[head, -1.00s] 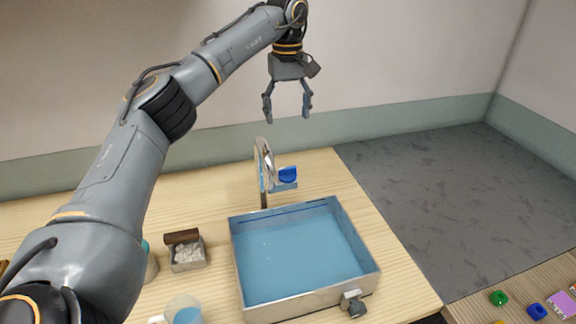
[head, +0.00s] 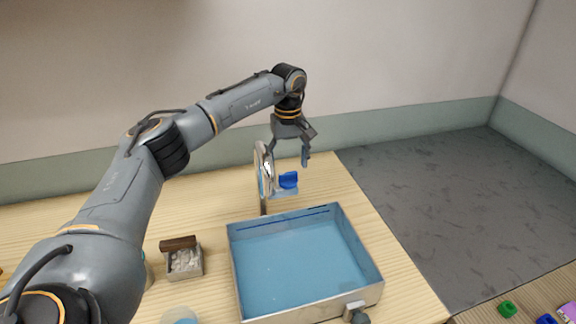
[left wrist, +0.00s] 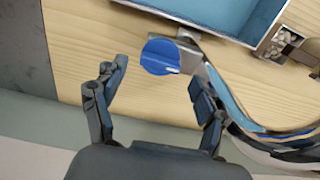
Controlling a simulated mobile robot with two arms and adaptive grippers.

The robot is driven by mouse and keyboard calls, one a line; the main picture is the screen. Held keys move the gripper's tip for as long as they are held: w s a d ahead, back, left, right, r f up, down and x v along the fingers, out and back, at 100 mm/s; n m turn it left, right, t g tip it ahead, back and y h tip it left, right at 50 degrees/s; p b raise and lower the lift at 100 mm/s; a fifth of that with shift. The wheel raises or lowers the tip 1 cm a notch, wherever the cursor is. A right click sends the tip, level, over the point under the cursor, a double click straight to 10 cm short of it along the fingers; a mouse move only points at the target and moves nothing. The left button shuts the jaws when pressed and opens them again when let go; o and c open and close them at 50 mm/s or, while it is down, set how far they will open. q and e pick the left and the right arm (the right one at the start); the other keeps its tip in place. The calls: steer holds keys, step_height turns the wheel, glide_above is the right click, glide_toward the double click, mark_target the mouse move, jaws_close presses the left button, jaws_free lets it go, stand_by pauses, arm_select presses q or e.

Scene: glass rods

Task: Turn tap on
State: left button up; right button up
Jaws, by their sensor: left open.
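The tap (head: 264,172) stands at the back edge of the blue-floored basin (head: 300,262), with a curved silver spout. Its blue handle (head: 288,180) is on the right side of the spout. My left gripper (head: 289,162) points down just above the handle, with its fingers spread and nothing between them. In the left wrist view the round blue handle (left wrist: 160,57) lies ahead of the open fingers (left wrist: 160,78), between their lines. The silver spout (left wrist: 255,128) is close beside one finger. I cannot tell whether they touch. My right gripper is not in view.
A small box of pale stones (head: 185,262) with a brown block stands left of the basin. A grey fitting (head: 356,312) sits at the basin's front. Colored pieces (head: 507,308) lie on a surface at lower right. Table right of the tap is clear.

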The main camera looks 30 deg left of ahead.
mark_target(288, 177)
arm_select(q)
steer(key=shift+s+d+f, duration=0.1)
steer(key=shift+f, duration=1.1)
steer(key=c, duration=1.1)
steer(key=shift+c, duration=0.2)
